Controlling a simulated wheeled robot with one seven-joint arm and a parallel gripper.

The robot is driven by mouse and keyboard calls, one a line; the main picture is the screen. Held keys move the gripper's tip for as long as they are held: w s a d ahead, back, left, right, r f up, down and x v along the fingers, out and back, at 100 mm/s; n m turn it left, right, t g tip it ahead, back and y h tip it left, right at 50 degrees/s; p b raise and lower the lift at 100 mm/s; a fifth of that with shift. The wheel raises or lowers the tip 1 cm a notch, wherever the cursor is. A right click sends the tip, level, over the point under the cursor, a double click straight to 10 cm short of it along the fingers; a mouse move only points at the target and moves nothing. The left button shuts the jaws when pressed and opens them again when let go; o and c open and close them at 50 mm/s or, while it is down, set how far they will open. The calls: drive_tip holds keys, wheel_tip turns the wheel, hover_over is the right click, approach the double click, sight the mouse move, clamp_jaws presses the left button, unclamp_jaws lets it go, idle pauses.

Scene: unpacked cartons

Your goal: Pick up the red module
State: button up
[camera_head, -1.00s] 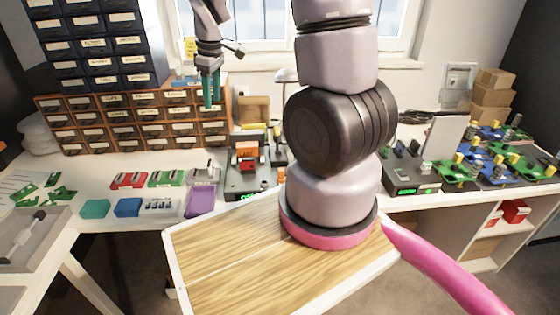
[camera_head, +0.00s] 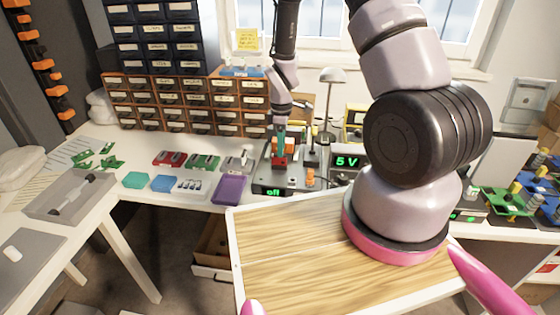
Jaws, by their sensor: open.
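My gripper (camera_head: 280,147), with teal fingers, points down over a dark test device (camera_head: 272,188) at the back of the bench. A small red block (camera_head: 279,161) sits on this device right at the fingertips. The jaws are open; whether the fingers are around the block or just above it I cannot tell. Another red piece (camera_head: 169,158), flat with dark parts on it, lies on the bench to the left, beside a similar green piece (camera_head: 204,161). My arm links cover part of the right side.
Orange drawer cabinets (camera_head: 185,103) stand behind. A purple tray (camera_head: 229,190), a teal box (camera_head: 136,180) and a blue box (camera_head: 163,183) lie near the front edge. A lamp (camera_head: 331,76) and a 5 V display unit (camera_head: 345,162) stand right of my gripper.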

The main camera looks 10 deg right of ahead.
sight(279, 161)
drive_tip(key=f, duration=0.4)
drive_tip(key=shift+s+a+f, duration=0.1)
drive_tip(key=shift+a+f, duration=0.1)
drive_tip(key=shift+a, duration=0.2)
clamp_jaws()
idle(1.0)
